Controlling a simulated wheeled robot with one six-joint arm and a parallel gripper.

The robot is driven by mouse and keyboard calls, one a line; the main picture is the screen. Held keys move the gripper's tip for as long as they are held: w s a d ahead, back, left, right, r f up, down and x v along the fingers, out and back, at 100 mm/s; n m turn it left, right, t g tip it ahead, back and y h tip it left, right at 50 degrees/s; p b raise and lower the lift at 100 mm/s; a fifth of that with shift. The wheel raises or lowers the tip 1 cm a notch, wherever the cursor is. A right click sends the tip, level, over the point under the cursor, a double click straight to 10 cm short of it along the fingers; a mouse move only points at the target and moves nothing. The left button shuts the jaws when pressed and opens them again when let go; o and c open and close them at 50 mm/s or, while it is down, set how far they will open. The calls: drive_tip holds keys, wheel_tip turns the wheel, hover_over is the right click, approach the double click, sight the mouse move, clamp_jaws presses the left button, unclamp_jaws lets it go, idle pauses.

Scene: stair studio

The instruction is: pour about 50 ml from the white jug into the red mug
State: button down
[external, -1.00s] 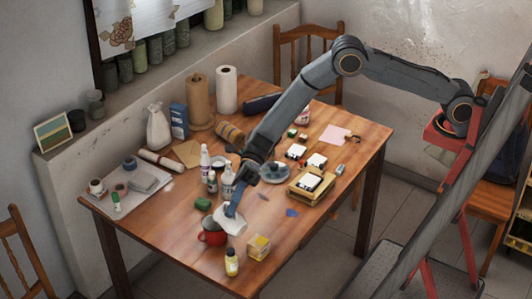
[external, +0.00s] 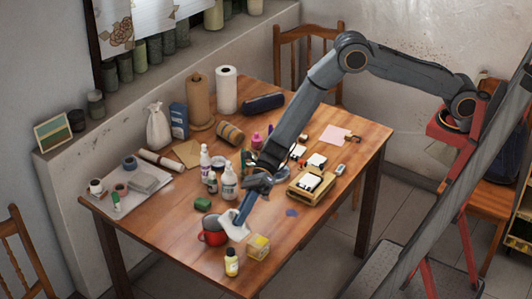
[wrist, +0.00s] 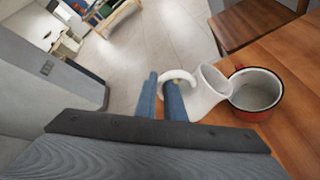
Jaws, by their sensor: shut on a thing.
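The white jug (wrist: 207,92) is held by its handle between the blue fingers of my gripper (wrist: 162,98). In the wrist view its mouth faces the red mug. In the external view the jug (external: 235,226) is tilted beside and partly over the mug, with my gripper (external: 241,216) at its right. The red mug (external: 213,238) stands upright on the table near its front left edge. In the wrist view the mug (wrist: 268,114) is right of the jug, its pale inside showing. I cannot make out a stream or the liquid level.
A yellow-labelled bottle (external: 232,263) and a small yellow box (external: 258,247) stand close in front of the mug. A green block (external: 203,204) and white bottles (external: 229,181) stand behind it.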

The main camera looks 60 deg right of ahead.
drive_tip(key=shift+s+a+r+n+t, duration=0.1)
drive_tip(key=shift+s+n+t, duration=0.2)
drive_tip(key=shift+s+n, duration=0.1)
drive_tip(key=shift+s+f+n+t, duration=0.3)
drive_tip(key=shift+f+n+t, duration=0.2)
drive_tip(key=shift+f, duration=0.3)
idle(1.3)
drive_tip(key=s+f+n+t, duration=0.3)
drive_tip(key=s+n+t, duration=0.1)
drive_tip(key=s+n, duration=0.1)
drive_tip(key=shift+s+a+t, duration=0.3)
drive_tip(key=shift+s+a, duration=0.05)
drive_tip(key=shift+s, duration=0.45)
drive_tip(key=p, duration=0.3)
drive_tip(key=shift+s+f+n, duration=0.1)
drive_tip(key=shift+f+n, duration=0.15)
drive_tip(key=shift+n, duration=0.05)
